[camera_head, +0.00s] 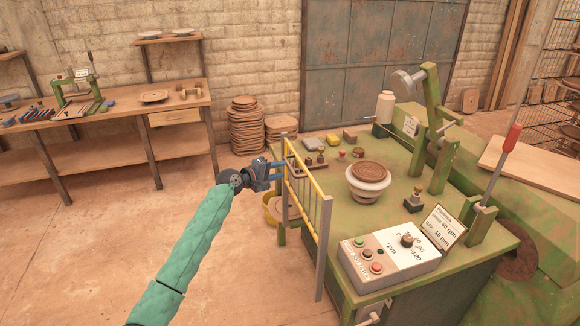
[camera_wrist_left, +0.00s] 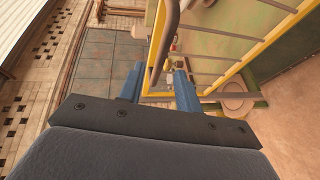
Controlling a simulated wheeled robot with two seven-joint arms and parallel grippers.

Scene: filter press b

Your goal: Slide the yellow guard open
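The yellow guard (camera_head: 305,200), a yellow frame with thin upright bars, stands along the left edge of the green machine table. In the left wrist view its frame (camera_wrist_left: 268,42) fills the upper right. My left gripper (camera_head: 279,170) is at the guard's upper far end, on its left side. In the left wrist view its two blue fingers are apart, and a grey curved handle bar (camera_wrist_left: 165,45) shows between them. I cannot tell whether the fingers touch the bar. My right gripper is not in view.
The green table holds a clay piece on a white wheel bowl (camera_head: 368,182), a control box (camera_head: 390,262), a sign (camera_head: 443,226) and a red-handled lever (camera_head: 500,165). A yellow bucket (camera_head: 271,208) stands behind the guard. The floor to the left is clear.

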